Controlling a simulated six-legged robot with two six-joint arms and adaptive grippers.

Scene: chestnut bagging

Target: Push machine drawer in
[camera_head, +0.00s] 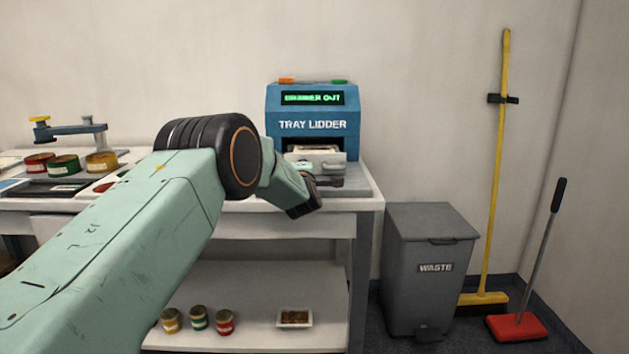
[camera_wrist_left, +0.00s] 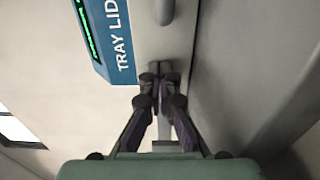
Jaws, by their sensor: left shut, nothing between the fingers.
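The blue tray lidder (camera_head: 312,108) stands on the bench against the wall, and its green display reads "DRAWER OUT". Its pale drawer (camera_head: 316,157) sticks out of the front opening, with a tray partly visible in it. My forearm and wrist hide part of the machine's lower left. In the left wrist view the closed fingers (camera_wrist_left: 161,76) overlap one end of the pale drawer front (camera_wrist_left: 152,42). A grey handle (camera_wrist_left: 166,10) shows on it. I cannot tell whether they touch. My right gripper is not in view.
Several cans (camera_head: 102,162) and a clamp-like device (camera_head: 68,130) are on the bench at left. The lower shelf (camera_head: 262,285) holds cans and a filled tray (camera_head: 295,318). A grey waste bin (camera_head: 430,265), yellow broom (camera_head: 495,190) and red dustpan (camera_head: 517,327) stand at right.

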